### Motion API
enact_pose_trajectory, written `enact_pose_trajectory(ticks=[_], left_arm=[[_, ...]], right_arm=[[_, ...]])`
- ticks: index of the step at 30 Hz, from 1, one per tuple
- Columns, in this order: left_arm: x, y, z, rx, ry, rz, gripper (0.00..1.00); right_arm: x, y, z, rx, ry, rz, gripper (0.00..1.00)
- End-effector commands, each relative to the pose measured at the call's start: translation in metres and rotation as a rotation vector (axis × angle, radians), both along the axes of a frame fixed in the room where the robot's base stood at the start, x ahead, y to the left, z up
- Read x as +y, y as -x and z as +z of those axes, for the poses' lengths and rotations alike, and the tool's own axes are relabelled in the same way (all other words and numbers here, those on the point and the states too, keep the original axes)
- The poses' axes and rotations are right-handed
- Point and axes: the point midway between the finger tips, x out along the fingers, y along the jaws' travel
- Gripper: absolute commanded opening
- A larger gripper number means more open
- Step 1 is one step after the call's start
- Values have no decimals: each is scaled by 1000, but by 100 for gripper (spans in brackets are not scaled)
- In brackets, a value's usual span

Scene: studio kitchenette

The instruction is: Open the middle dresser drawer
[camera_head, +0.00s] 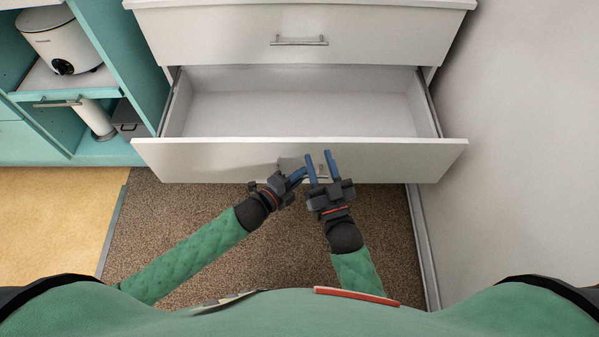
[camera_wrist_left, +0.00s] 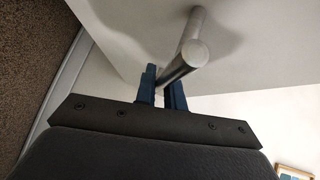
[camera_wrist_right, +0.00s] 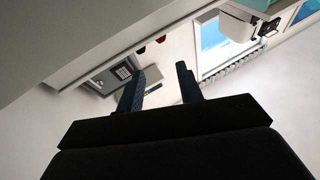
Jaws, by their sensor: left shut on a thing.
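The middle dresser drawer is pulled out, its white front (camera_head: 220,162) standing well forward of the dresser and its empty inside (camera_head: 300,108) showing. My left gripper (camera_head: 301,174) is at the middle of that front, shut on the drawer's metal bar handle (camera_wrist_left: 186,58). In the left wrist view the bar passes between the blue fingers (camera_wrist_left: 163,90). My right gripper (camera_head: 319,164) is just to the right of the left one, with its fingers apart. The right wrist view shows nothing between its fingers (camera_wrist_right: 160,88). Part of the handle is hidden behind the grippers in the head view.
A closed drawer (camera_head: 400,35) with its own handle (camera_head: 299,41) is above. A teal shelf unit (camera_head: 130,60) with a white cooker (camera_head: 60,38) stands at left. A white wall (camera_head: 530,140) is close on the right. Brown carpet (camera_head: 190,205) lies below.

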Motion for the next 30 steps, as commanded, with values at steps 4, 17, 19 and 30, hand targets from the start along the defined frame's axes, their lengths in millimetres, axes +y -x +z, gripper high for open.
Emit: enact_pose_trajectory(ticks=[4,17,19,30], left_arm=[[1,0,-1,1,-2,1,0],[0,0,-1,1,-1,1,32],[0,0,0,1,-1,0,32],[21,21,4,2,-2,1,32]], right_arm=[[0,0,-1,3,1,0,36],[0,0,-1,2,0,-1,36],[0,0,-1,1,0,0,36],[1,-2,-15,60,14,5,36]])
